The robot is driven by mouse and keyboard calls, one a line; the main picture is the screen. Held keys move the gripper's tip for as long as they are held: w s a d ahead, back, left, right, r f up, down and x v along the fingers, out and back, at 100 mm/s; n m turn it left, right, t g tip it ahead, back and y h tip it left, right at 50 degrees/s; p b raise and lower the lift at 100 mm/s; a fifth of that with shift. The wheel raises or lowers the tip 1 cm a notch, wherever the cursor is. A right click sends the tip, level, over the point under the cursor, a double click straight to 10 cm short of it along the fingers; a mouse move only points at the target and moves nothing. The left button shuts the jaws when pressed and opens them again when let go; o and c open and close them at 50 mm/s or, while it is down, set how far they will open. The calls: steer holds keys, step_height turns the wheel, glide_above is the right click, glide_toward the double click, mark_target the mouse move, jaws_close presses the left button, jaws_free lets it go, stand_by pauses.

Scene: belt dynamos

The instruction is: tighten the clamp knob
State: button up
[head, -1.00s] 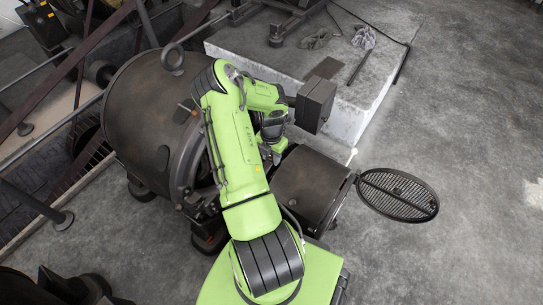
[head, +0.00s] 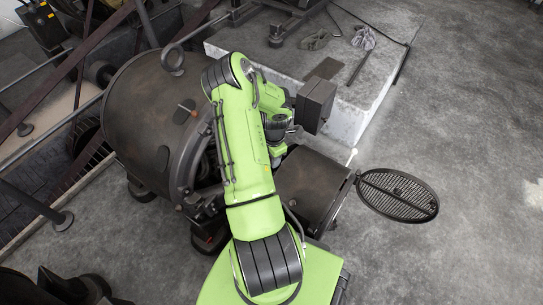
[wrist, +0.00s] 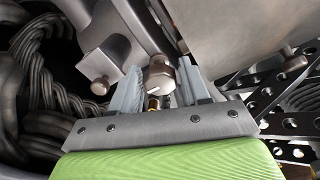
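The fingers stand apart, one on each side of the knob. I cannot tell whether either finger touches it. A brass-coloured piece shows below the knob. In the head view my arm hides the gripper and the knob, beside the large dark dynamo drum (head: 145,110).
Smaller bolt heads show left (wrist: 100,86) and right (wrist: 290,57) in the wrist view, with wound coils (wrist: 40,80) at left and a perforated bar (wrist: 290,122) at right. In the head view a round grille (head: 398,194) juts out right of a dark box (head: 310,185). Open floor lies further right.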

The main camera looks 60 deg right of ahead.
steer(key=shift+r, duration=0.1)
step_height(320, 180, up, 16)
steer(key=s+p, duration=0.1)
steer(key=p, duration=0.4)
steer(key=shift+a+f, duration=0.2)
steer(key=shift+f, duration=0.05)
